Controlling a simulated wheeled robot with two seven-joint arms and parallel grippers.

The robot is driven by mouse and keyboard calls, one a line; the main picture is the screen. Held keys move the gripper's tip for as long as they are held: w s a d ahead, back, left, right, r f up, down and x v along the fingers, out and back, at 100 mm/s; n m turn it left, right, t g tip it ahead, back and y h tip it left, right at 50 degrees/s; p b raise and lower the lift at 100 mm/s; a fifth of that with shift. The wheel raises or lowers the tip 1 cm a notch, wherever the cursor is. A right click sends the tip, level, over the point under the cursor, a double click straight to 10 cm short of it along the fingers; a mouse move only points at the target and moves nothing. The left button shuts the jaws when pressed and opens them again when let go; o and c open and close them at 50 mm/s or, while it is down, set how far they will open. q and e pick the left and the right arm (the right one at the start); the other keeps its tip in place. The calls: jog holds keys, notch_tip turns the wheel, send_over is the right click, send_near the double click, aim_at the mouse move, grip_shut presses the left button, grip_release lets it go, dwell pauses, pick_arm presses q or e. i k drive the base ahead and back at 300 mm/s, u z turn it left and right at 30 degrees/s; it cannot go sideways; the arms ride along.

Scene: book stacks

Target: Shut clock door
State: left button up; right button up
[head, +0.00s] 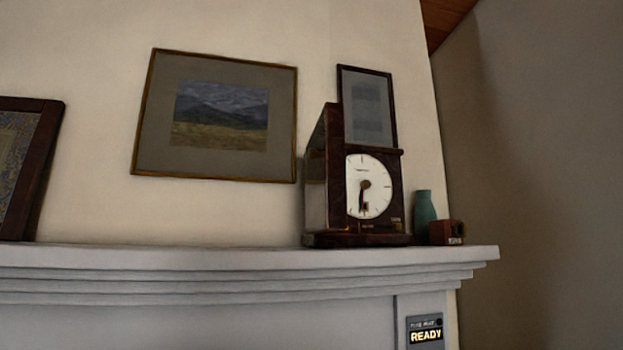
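A dark wooden clock (323,190) stands on the white mantel shelf, right of the middle in the head view. Its round white dial (380,185) faces me, with dark hands and a brown centre. A dark-framed grey pane (367,106) rises directly above the dial and meets the top of the clock front. It looks like the clock door swung upward, but I cannot tell for sure whether it is hinged there. No pane visibly covers the dial. Neither of my grippers is in view.
A framed landscape (215,165) hangs on the wall.

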aim_at(330, 127)
jog(key=z, duration=0.1)
jog(key=k, duration=0.85)
jog(key=z, duration=0.65)
